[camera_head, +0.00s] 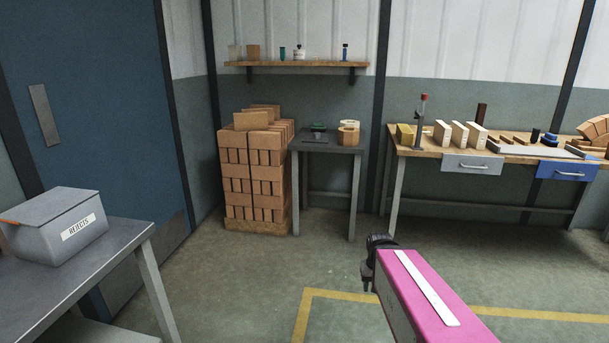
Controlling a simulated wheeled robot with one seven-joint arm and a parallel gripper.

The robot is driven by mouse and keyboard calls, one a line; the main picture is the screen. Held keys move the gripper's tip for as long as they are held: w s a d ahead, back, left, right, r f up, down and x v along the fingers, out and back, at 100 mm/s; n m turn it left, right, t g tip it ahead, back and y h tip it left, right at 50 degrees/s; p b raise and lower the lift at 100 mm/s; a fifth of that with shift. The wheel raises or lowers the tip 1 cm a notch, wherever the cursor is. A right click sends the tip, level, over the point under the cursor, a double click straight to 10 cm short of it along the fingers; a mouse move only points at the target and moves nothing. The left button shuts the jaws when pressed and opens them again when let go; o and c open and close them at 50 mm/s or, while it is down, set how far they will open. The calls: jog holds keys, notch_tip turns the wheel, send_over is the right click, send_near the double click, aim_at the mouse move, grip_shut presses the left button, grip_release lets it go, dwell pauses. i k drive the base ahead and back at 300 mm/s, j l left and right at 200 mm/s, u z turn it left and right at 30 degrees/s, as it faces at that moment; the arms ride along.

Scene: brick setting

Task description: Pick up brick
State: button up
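A tall stack of orange-brown bricks (255,170) stands on a pallet against the back wall, with a loose brick (251,121) lying on its top. Several pale bricks (459,134) stand in a row on the wooden workbench at the right. My gripper (368,277) is at the far end of my pink arm link, low in the middle right of the view, above the floor and well apart from the bricks. Its dark fingers are small and partly hidden by the arm, so I cannot tell whether it is open or shut.
A small grey table (331,146) stands between the stack and the workbench (432,151). A wooden shelf (296,65) with small items hangs above. At left, a grey table (95,262) bears a lidded grey box (58,222) labelled rejects. The floor (240,275) in the middle is clear.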

aim_at(251, 121)
jog(key=i, duration=0.85)
jog(key=i+l+u, duration=0.15)
jog(key=i, duration=0.7)
